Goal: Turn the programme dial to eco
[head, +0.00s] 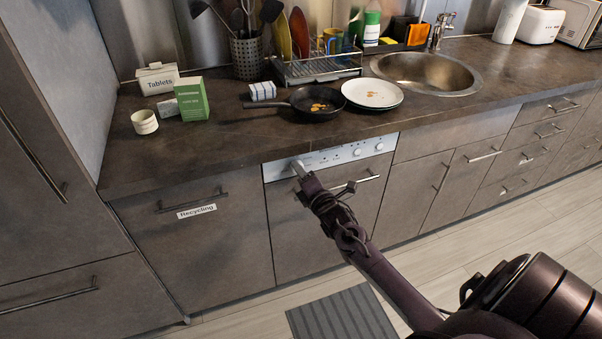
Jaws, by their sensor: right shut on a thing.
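The dishwasher's light control panel (345,153) runs along the top of its front, under the counter edge. The dishwasher door (300,235) is closed. My right gripper (299,168) reaches up to the left part of the panel and is shut at the programme dial. The fingers hide the dial, so its setting cannot be read. Small buttons show on the panel to the right of the gripper. My left gripper is not in view.
The counter (235,150) above holds a black frying pan (318,103), white plates (371,93), a green box (192,99) and a Tablets box (157,79). A dish rack (316,68) and a sink (427,72) stand behind. A grey mat (342,315) lies on the floor.

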